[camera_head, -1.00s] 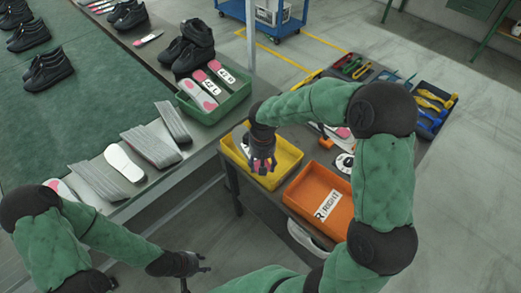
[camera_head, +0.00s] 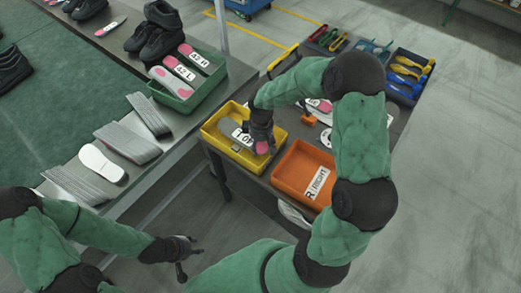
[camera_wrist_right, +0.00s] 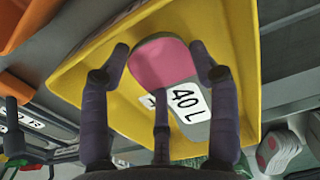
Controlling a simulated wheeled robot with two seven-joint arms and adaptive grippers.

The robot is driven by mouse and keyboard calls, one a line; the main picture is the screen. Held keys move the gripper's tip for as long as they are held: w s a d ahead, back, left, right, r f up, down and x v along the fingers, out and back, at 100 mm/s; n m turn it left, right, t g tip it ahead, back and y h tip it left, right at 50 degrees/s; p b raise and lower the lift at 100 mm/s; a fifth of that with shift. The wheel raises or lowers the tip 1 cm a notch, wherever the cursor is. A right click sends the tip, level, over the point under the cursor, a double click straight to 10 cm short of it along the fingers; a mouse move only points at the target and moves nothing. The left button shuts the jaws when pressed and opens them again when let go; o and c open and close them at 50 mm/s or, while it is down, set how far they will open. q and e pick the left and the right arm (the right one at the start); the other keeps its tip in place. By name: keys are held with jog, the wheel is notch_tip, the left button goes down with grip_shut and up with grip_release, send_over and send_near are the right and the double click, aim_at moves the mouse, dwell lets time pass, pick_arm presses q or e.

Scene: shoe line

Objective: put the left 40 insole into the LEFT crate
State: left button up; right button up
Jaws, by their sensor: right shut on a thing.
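My right gripper (camera_head: 260,142) is shut on the left 40 insole (camera_wrist_right: 165,62), whose pink end sits between the fingers. Its label reads "40 L" in the right wrist view, where the gripper (camera_wrist_right: 160,52) points into the yellow crate. The yellow crate (camera_head: 284,133) stands on the side table; the insole lies at a slant within its outline in the head view. I cannot tell whether the insole touches the crate floor. A white label is partly hidden behind the insole. My left gripper (camera_head: 186,257) is open and empty, low in front of the bench.
An orange crate (camera_head: 290,166) marked RIGHT stands beside the yellow one. A green crate (camera_head: 207,92) with several labelled insoles stands on the bench. Grey insole stacks (camera_head: 127,141), a white insole (camera_head: 101,163) and black shoes lie nearby. Tool trays (camera_head: 404,88) are at the back right.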

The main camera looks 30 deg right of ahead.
jog(key=shift+f+b, duration=0.4)
jog(key=shift+f, duration=1.25)
jog(key=shift+f, duration=0.2)
jog(key=o, duration=0.7)
jog(key=shift+o, duration=0.2)
jog(key=shift+r, duration=0.1)
notch_tip(320, 180, up, 12)
jog(key=p, duration=0.3)
jog(key=shift+p, duration=0.35)
jog(key=shift+r, duration=0.1)
